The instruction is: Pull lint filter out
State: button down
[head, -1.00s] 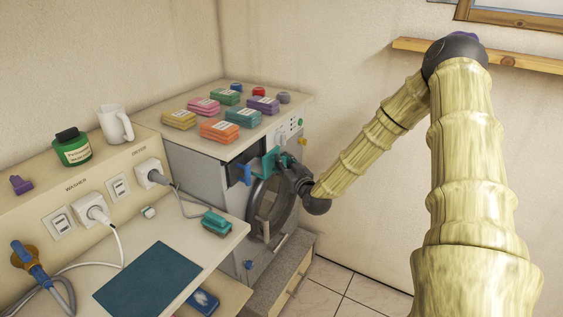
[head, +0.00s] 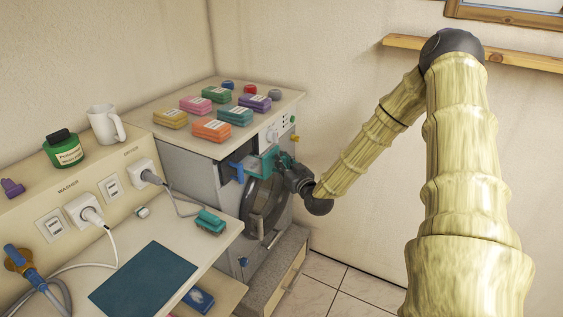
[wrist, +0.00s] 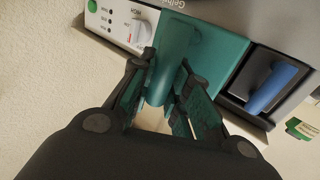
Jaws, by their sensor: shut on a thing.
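The lint filter is a teal panel with a teal grip (wrist: 176,45) on the upper front of the dryer (head: 200,185). It also shows in the head view (head: 262,162), partly hidden by my gripper. My gripper (wrist: 167,66) is shut on the filter's grip, with one dark finger on each side. In the head view my gripper (head: 284,165) reaches the dryer front from the right, above the round door (head: 262,208). I cannot tell how far the filter stands out from its slot.
A blue handle (wrist: 272,88) sits in a dark recess beside the filter. A white knob (wrist: 134,32) is on the other side. Several coloured packs (head: 212,130) lie on the dryer top. A counter (head: 205,246) with a teal brush-like object (head: 209,221) stands in front, left.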

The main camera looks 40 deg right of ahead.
jog(key=shift+s+d+p, duration=0.3)
jog(key=shift+s+p, duration=0.05)
jog(key=shift+s, duration=0.4)
jog(key=shift+s+d+p, duration=0.3)
jog(key=shift+s+d, duration=0.05)
jog(key=shift+s, duration=0.45)
jog(key=shift+s+d+p, duration=0.3)
jog(key=shift+s+p, duration=0.05)
jog(key=shift+s, duration=0.5)
